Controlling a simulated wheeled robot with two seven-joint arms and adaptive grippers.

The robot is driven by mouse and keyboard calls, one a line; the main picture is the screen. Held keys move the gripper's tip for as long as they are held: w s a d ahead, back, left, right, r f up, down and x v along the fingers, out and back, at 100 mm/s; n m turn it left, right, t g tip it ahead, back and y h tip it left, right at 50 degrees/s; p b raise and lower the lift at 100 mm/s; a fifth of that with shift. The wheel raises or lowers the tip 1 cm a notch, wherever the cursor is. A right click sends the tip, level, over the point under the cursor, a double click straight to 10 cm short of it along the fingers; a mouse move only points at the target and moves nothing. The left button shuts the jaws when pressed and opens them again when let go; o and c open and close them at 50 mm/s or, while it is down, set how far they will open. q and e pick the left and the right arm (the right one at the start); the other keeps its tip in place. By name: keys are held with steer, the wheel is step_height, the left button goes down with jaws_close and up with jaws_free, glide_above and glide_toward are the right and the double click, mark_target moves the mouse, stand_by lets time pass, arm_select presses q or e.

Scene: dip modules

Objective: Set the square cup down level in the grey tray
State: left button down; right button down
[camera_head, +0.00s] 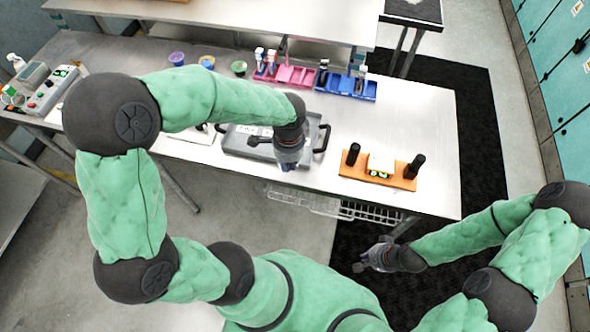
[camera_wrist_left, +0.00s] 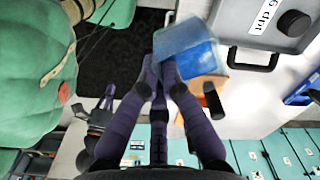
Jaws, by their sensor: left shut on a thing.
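The square cup (camera_wrist_left: 188,50) is a see-through blue box in the left wrist view. My left gripper (camera_wrist_left: 160,72) is shut on its edge, and the cup looks tilted in that view. In the head view my left gripper (camera_head: 290,163) hangs over the near right side of the grey tray (camera_head: 232,143) and hides the cup. The tray has black handles and a white label, and also shows in the left wrist view (camera_wrist_left: 247,15). I cannot tell the cup's height above it. My right gripper (camera_head: 376,257) is away from the bench at lower right, its jaws unclear.
An orange stand (camera_head: 350,167) with black posts stands right of the tray. Pink bins (camera_head: 295,76) and blue bins (camera_head: 345,85) line the back, with small coloured cups (camera_head: 239,67) to their left. The bench's right end (camera_head: 420,125) is clear.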

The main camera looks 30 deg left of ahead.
arm_select(q)
steer(key=w+a+m+p, duration=0.35)
steer(key=w+a, duration=0.65)
steer(key=a, duration=0.5)
steer(key=shift+w+d+f+b, duration=0.1)
steer(key=shift+f+b, duration=4.5)
steer(key=shift+f, duration=2.3)
steer(key=shift+f+b, duration=0.4)
steer(key=shift+f, duration=0.2)
steer(key=c, duration=1.3)
jaws_free()
steer(key=shift+c, duration=0.2)
steer(key=shift+r, duration=0.1)
